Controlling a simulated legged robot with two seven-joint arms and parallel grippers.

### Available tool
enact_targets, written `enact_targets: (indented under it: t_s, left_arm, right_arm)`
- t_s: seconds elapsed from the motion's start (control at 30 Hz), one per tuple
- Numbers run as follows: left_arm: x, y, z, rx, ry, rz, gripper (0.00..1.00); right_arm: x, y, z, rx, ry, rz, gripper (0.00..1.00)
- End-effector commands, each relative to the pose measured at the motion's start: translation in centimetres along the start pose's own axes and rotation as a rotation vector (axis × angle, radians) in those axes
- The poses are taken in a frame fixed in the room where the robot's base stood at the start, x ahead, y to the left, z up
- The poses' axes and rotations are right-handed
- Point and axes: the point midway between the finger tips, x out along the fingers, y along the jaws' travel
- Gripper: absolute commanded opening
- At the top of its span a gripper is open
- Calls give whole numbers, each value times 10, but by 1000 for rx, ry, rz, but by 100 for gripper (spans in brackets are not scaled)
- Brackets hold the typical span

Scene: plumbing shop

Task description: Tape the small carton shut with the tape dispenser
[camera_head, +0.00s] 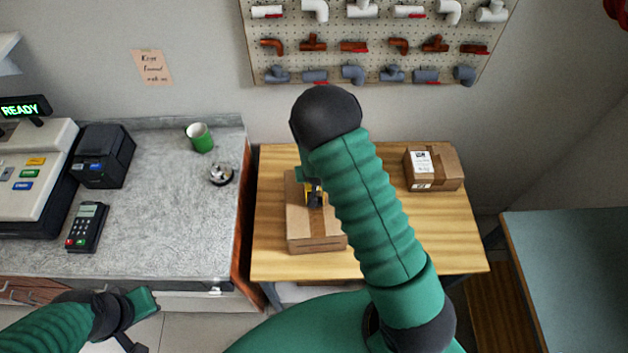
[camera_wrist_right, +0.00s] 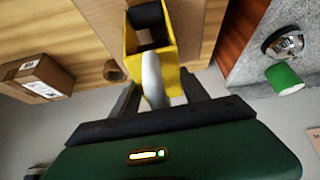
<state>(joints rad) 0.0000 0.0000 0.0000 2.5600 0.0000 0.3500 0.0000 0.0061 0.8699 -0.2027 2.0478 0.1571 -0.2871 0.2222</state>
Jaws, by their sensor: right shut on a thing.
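The small carton (camera_head: 302,238) lies on the wooden table, with a darker brown strip along its top. The yellow tape dispenser (camera_head: 311,190) is over the carton's top; I cannot tell if it touches. In the right wrist view, the dispenser (camera_wrist_right: 165,68) shows a black roller end and a pale curved part between my fingers. My right gripper (camera_wrist_right: 153,98) is shut on the dispenser. In the head view my right arm hides most of that gripper and part of the carton. My left gripper (camera_head: 142,320) is low at the left, away from the carton, its jaw opening unclear.
Another carton (camera_head: 447,168) with a white label sits at the table's back right. On the grey counter (camera_head: 165,225) at left are a green cup (camera_head: 200,137), a bell (camera_head: 221,174) and a card terminal (camera_head: 87,227). The table's front right is clear.

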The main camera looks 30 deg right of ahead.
Motion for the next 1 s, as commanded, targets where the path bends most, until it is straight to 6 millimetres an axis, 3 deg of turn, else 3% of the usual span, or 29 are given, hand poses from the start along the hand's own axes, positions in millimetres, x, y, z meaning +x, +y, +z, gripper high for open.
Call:
enact_targets:
  t_s: [0.33, 0.7, 1.0]
  left_arm:
    - [1, 0, 0, 0, 0, 0, 0]
    - [12, 0, 3, 0, 0, 0, 0]
    - [12, 0, 3, 0, 0, 0, 0]
  right_arm:
    - [2, 0, -2, 0, -1, 0, 0]
    - [19, 1, -28, 1, -1, 1, 0]
    - [19, 1, -30, 0, -2, 1, 0]
